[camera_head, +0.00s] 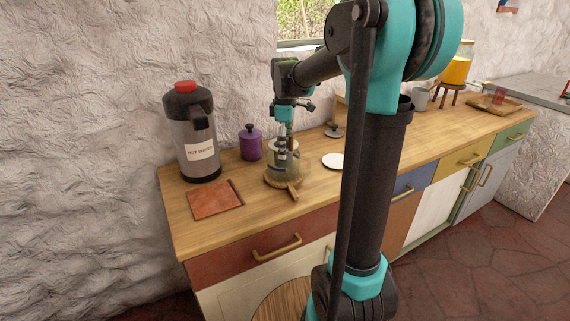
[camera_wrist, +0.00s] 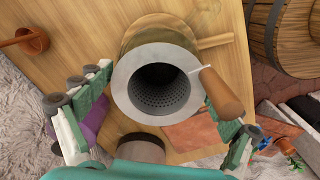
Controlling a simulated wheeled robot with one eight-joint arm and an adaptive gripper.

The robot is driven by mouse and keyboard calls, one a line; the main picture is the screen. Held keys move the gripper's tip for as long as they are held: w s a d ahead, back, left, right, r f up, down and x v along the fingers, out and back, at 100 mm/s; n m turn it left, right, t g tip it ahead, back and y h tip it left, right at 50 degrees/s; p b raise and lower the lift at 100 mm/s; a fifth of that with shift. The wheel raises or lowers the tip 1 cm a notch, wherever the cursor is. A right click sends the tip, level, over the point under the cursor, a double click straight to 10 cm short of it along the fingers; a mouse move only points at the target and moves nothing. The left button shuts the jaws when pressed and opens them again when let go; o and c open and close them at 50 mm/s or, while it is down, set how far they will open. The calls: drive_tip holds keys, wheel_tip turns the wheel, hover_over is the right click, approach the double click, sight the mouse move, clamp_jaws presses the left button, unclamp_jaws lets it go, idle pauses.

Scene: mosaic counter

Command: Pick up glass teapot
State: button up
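The glass teapot (camera_head: 283,176) stands near the front edge of the wooden counter, a clear, yellowish vessel with a wooden handle (camera_head: 292,190) pointing toward the front. In the wrist view I look down on its glass body (camera_wrist: 145,36), largely covered by a pale metal ring (camera_wrist: 125,85) around a dark perforated strainer. A wooden handle on a thin pin (camera_wrist: 220,93) sticks out from the ring. My gripper (camera_wrist: 156,80) is open, one finger on each side of the ring. It points down over the teapot in the head view (camera_head: 284,150). Finger contact is unclear.
A hot water dispenser (camera_head: 195,140) and a purple lidded jar (camera_head: 250,143) stand behind and left. A terracotta tile (camera_head: 215,200) lies left of the teapot, and a white disc (camera_head: 333,161) lies right. The counter's front edge is close.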

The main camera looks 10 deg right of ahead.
drive_tip(key=c, duration=1.4)
drive_tip(key=shift+c, duration=0.2)
drive_tip(key=shift+r, duration=0.15)
